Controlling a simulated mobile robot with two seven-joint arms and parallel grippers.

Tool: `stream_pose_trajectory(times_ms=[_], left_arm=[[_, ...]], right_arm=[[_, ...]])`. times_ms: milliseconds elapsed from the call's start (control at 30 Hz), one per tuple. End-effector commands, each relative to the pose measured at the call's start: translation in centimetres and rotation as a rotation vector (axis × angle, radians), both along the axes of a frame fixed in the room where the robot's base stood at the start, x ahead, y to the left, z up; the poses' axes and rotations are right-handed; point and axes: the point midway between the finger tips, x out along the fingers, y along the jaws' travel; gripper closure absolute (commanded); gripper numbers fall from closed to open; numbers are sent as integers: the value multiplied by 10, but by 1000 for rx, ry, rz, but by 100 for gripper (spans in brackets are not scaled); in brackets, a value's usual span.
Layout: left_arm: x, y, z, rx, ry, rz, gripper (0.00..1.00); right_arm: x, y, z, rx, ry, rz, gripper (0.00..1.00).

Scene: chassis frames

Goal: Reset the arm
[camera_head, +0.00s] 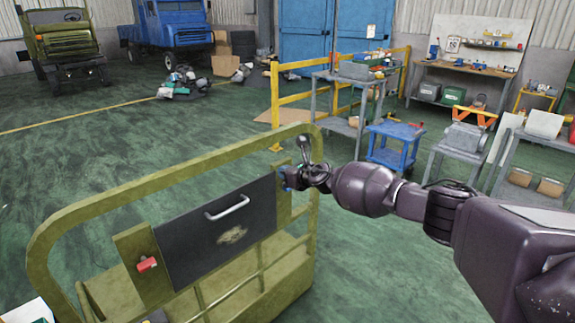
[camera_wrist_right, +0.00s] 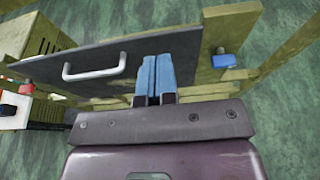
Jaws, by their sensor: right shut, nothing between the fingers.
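My right arm (camera_head: 365,190) reaches in from the right in the head view. Its gripper (camera_head: 284,178) is by the right edge of a dark panel (camera_head: 200,240) on an olive metal frame (camera_head: 60,235). In the right wrist view the blue fingers of my right gripper (camera_wrist_right: 153,75) are shut together with nothing between them, in front of the panel (camera_wrist_right: 110,50). Whether they touch the panel cannot be told. My left gripper is not in view.
The panel has a pale handle (camera_head: 227,208) and a red part (camera_head: 147,264) at its left. A blue cart (camera_head: 392,145), a grey shelf cart (camera_head: 345,125) and a yellow railing (camera_head: 275,105) stand beyond. The green floor (camera_head: 110,130) at the left is largely open.

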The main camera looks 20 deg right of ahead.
Motion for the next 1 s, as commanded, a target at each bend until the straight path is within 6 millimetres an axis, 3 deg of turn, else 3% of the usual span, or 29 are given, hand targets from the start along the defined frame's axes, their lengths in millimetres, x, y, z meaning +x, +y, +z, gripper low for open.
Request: stream_pose_trajectory(times_ms=[133, 433, 633, 867, 1000], left_arm=[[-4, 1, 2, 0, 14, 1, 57], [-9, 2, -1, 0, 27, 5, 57], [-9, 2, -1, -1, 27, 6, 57], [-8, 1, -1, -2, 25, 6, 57], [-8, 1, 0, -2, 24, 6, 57]], right_arm=[[-7, -3, 9, -1, 1, -1, 100], [-11, -4, 9, 9, 5, -2, 100], [-9, -5, 14, 153, 29, -66, 100], [-9, 46, 60, 588, 64, -115, 100], [-24, 89, 66, 891, 142, -129, 100]])
